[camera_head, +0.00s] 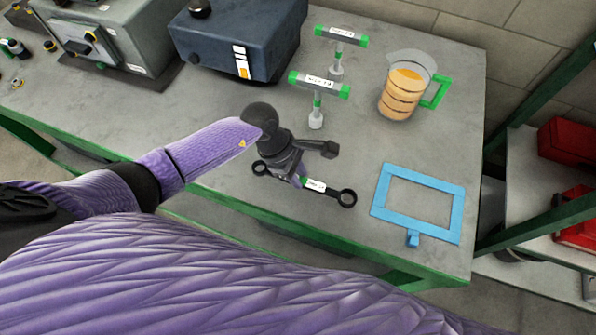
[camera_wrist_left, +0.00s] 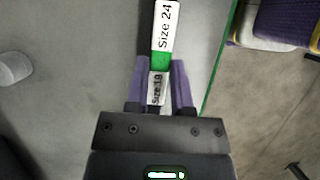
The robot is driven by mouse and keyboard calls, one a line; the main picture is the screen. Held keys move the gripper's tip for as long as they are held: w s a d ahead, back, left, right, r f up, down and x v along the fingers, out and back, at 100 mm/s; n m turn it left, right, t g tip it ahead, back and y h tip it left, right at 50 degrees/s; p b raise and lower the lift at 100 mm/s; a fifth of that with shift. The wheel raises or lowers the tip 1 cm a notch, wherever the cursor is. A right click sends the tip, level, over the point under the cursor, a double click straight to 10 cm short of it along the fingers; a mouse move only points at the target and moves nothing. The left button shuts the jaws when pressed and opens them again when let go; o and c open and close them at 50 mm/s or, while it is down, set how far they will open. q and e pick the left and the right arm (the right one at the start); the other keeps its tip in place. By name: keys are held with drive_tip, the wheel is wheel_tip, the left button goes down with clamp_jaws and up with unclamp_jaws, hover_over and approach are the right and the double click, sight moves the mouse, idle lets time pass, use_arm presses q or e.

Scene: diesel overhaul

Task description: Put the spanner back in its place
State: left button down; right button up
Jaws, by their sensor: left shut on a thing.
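The spanner (camera_head: 318,187) is a dark double-ring tool with a green band and white label, near the front edge of the grey bench. My left gripper (camera_head: 300,181) is over its middle and shut on it. In the left wrist view, the spanner (camera_wrist_left: 163,28) runs up from between the purple fingers of the gripper (camera_wrist_left: 158,88), with "Size 24" and "Size 18" labels on it. The fingers hide part of its middle. I cannot tell whether it rests on the bench or is slightly lifted. My right gripper is not in view.
A flat blue rectangular frame (camera_head: 457,206) lies on the bench to the right. Two green-ended T-handle tools (camera_head: 318,84) (camera_head: 341,36) stand behind, beside a jug (camera_head: 401,93) of orange liquid. A dark blue box (camera_head: 215,45) stands back left. Bare bench (camera_head: 360,145) lies between.

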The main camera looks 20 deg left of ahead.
use_arm(q)
drive_tip(key=shift+f, duration=0.15)
drive_tip(key=shift+f+b, duration=1)
drive_tip(key=shift+b, duration=0.1)
drive_tip(key=shift+c, duration=2)
unclamp_jaws()
